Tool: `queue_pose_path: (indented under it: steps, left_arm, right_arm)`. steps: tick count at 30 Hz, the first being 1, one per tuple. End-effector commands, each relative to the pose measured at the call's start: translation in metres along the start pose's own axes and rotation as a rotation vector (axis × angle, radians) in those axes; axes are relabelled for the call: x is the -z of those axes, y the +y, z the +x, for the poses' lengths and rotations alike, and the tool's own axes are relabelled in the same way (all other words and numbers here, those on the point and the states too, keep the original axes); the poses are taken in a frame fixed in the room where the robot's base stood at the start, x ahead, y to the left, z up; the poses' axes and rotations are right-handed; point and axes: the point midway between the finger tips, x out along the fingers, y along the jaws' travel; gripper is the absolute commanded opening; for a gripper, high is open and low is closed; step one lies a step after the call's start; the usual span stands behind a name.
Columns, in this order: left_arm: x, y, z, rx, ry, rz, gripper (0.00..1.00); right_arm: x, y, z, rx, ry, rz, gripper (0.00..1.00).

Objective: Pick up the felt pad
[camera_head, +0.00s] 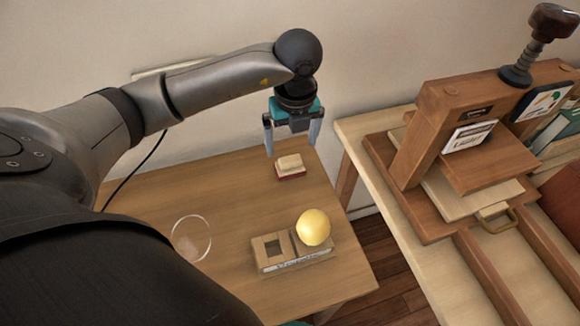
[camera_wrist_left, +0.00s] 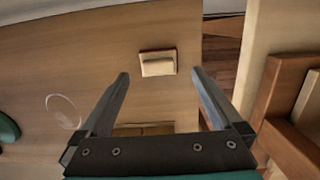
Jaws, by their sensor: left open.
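A small block with a cream top and a dark red base, which I take to be the felt pad (camera_head: 290,169), lies on the wooden table near its back right edge. It also shows in the left wrist view (camera_wrist_left: 158,64), just beyond and between the fingertips. My left gripper (camera_head: 291,149) points down above and a little behind the pad in the head view. Its fingers (camera_wrist_left: 160,73) are spread apart with nothing between them. I cannot tell the exact height over the pad. My right gripper is not in view.
On the table (camera_head: 235,185), a wooden holder (camera_head: 272,262) with a square opening carries a yellow ball (camera_head: 314,227). A clear round glass piece (camera_head: 191,238) is at the left. A wooden book press (camera_head: 432,140) stands on a separate bench (camera_head: 365,180) to the right, across a gap.

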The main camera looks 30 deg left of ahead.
Motion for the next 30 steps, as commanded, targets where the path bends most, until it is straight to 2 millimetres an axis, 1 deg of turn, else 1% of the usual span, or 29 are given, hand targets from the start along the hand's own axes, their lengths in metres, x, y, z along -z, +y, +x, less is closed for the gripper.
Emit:
queue_pose_path:
  steps: [5, 14, 18, 22, 30]
  left_arm:
    - [0.001, 0.001, 0.007, -0.001, 0.0, 0.0, 1.0]
    - [0.008, 0.004, 0.037, -0.001, 0.002, 0.001, 1.0]
    - [0.007, 0.003, 0.049, -0.001, 0.001, 0.001, 1.0]
    - [0.007, 0.003, 0.054, 0.0, 0.001, 0.001, 1.0]
    - [0.007, 0.003, 0.054, 0.0, 0.0, 0.001, 1.0]
  right_arm:
    - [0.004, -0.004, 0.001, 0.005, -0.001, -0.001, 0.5]
    - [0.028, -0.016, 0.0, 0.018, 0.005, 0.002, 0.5]
    - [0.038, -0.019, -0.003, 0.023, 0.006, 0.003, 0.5]
    - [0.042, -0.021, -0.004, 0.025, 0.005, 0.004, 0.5]
    - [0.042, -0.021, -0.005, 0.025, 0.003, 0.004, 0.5]
